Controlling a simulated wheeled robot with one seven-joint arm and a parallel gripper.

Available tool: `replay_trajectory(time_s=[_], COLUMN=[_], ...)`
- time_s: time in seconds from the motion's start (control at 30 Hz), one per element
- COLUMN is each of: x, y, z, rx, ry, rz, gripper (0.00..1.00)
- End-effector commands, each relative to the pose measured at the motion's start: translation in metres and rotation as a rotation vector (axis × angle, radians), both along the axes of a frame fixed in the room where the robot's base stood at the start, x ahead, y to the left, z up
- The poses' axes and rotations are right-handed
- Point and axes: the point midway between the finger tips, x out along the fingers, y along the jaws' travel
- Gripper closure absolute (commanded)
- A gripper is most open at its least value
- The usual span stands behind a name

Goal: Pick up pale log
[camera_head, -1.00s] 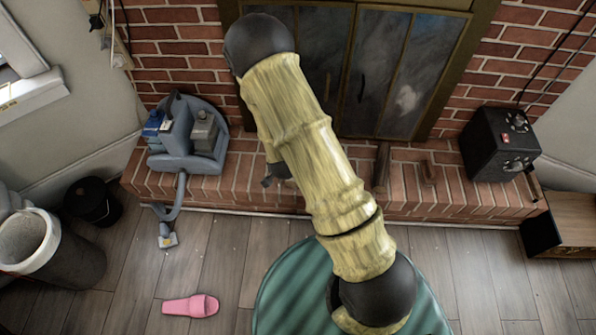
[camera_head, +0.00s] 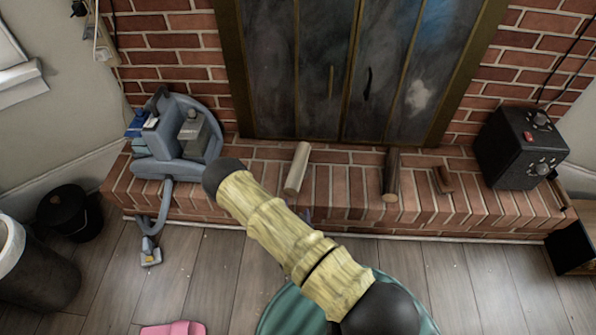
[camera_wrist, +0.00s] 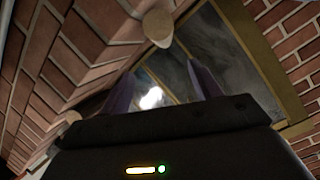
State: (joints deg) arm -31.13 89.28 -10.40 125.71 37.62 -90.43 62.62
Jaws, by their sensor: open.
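The pale log (camera_head: 297,169) lies on the brick hearth in front of the fireplace doors, its near end toward the hearth's front edge. In the wrist view its round cut end (camera_wrist: 158,27) shows at the top middle, beyond my fingers. My gripper (camera_wrist: 162,88) is open, with its two purplish fingers apart and nothing between them. The log is apart from the fingers. In the head view my arm crosses the middle and hides most of the gripper, just in front of the hearth below the log.
A dark log (camera_head: 391,175) and a small brown piece of wood (camera_head: 442,179) lie to the right on the hearth. A blue-grey vacuum cleaner (camera_head: 175,140) stands at left, a black box with knobs (camera_head: 520,146) at right. Glass fireplace doors (camera_head: 340,70) rise behind. A green round surface (camera_head: 300,310) lies in front.

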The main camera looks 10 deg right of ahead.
Motion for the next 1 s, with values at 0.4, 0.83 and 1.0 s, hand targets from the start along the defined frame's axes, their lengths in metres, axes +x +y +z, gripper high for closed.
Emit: replay_trajectory(time_s=[0.4, 0.83, 1.0], x=[0.033, 0.100, 0.112], y=[-0.009, -0.027, -0.030], z=[-0.015, -0.040, -0.041], rx=[0.001, 0.000, 0.000], ry=[-0.001, 0.001, 0.002], rz=[-0.002, -0.001, -0.001], gripper=[0.37, 0.37, 0.37])
